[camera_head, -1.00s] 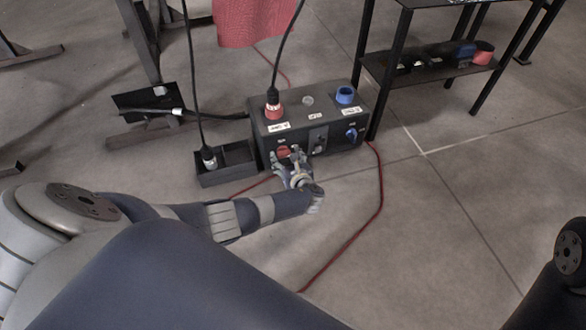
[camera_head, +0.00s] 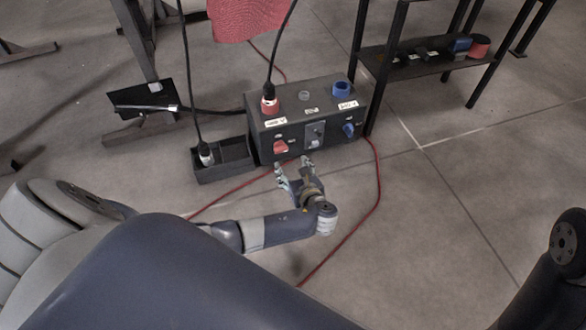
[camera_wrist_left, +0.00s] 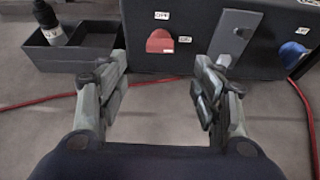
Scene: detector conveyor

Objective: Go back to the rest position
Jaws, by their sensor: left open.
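My left gripper (camera_head: 293,172) is open and empty in front of the lower front face of a dark control box (camera_head: 267,137), apart from it. The box front carries a red knob (camera_head: 281,147), a grey plate with a switch (camera_head: 315,134) and a blue knob (camera_head: 349,130). The red knob (camera_wrist_left: 160,42) lies ahead between the fingers in the left wrist view. My right gripper is not in view; only a part of my right arm shows at the right edge.
A black open tray (camera_head: 225,172) with a cable plug (camera_head: 206,155) stands left of the box. A red cable (camera_head: 375,190) runs over the floor. A black shelf (camera_head: 425,68) stands behind right.

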